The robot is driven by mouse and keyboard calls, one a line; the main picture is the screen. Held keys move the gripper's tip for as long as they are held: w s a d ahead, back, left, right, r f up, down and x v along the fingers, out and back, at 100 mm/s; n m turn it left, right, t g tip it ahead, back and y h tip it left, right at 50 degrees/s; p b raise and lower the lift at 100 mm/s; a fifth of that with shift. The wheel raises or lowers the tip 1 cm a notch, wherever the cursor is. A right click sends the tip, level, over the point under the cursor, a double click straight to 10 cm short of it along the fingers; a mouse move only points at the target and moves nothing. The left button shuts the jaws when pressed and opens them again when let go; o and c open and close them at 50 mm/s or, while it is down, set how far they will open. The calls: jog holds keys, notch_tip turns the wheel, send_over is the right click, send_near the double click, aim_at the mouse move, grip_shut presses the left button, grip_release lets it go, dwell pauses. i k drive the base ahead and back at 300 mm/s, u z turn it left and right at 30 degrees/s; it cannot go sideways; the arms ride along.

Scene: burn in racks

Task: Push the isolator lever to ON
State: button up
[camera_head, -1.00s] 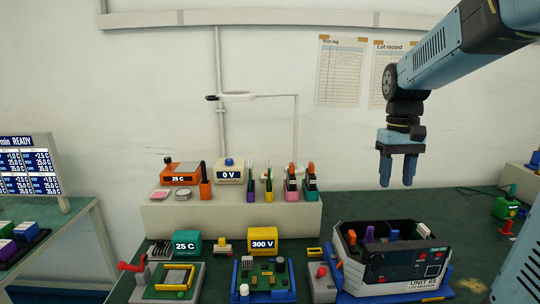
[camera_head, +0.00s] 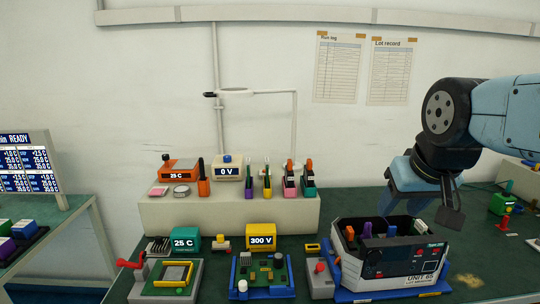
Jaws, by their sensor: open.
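No lever in the head view carries a readable isolator or ON label, so I cannot tell which one it is. A red handle (camera_head: 131,264) sticks out at the left of a grey fixture at the front left. A blue upright bar (camera_head: 327,258) stands beside a grey box with a red button (camera_head: 320,267), left of the UNIT 65 box. My gripper (camera_head: 425,203) is tilted above the right rear of the UNIT 65 box (camera_head: 425,278). It is open and seems empty; its fingers are partly hidden by its own body.
The open UNIT 65 box holds several coloured parts. A blue board fixture (camera_head: 245,277) and the 300 V meter (camera_head: 262,237) stand left of it. A pale shelf (camera_head: 230,216) runs behind. A green box (camera_head: 504,204) and red pieces lie at the right, with bare green bench around.

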aim_at(320, 267)
jog(key=u, duration=0.2)
jog(key=k, duration=1.5)
jog(key=z, duration=0.7)
jog(key=i, duration=1)
jog(key=u, duration=0.1)
